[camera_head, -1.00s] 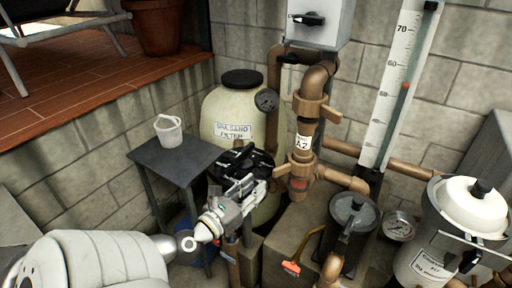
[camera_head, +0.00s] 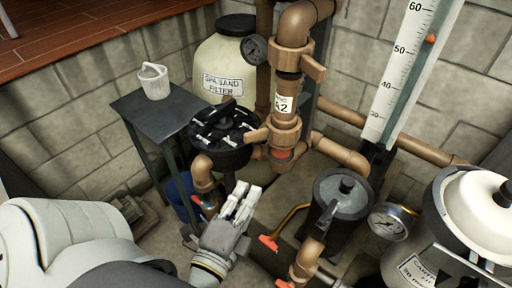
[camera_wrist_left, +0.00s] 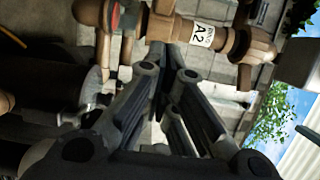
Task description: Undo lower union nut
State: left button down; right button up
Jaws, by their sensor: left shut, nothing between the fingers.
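The lower union nut (camera_head: 284,133) is a brown fitting with a wing sticking out to the left, on the vertical pipe below the A2 label (camera_head: 283,104). A red band (camera_head: 281,154) shows just under it. My left gripper (camera_head: 246,190) is shut and empty, below and left of the nut and apart from it. In the left wrist view, the gripper (camera_wrist_left: 167,70) points at the pipe, which runs across the top. There the nut (camera_wrist_left: 159,25) lies between the red band and the A2 label (camera_wrist_left: 203,33). My right gripper is out of view.
A black valve head (camera_head: 222,134) stands just left of the pipe. An orange-handled tool (camera_head: 269,242) is near my gripper on the right. A lidded strainer pot (camera_head: 341,195) and a gauge (camera_head: 392,221) stand further right. A table with a white bucket (camera_head: 153,81) is at the left.

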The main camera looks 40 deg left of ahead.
aim_at(248, 140)
pick_arm(q)
jog(key=shift+s+a+p+x, duration=0.1)
jog(key=shift+a+p+x, duration=0.45)
jog(key=shift+x, duration=1.5)
jog(key=shift+s+a+p+x, duration=0.1)
jog(key=shift+a+p+x, duration=0.5)
jog(key=shift+x, duration=1.5)
jog(key=shift+s+a+p+x, duration=0.15)
jog(key=shift+a+p+x, duration=0.4)
jog(key=shift+x, duration=1.5)
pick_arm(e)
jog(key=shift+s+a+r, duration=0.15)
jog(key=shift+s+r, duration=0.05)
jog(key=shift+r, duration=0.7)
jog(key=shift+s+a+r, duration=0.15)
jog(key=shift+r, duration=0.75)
pick_arm(q)
jog(key=shift+d, duration=0.2)
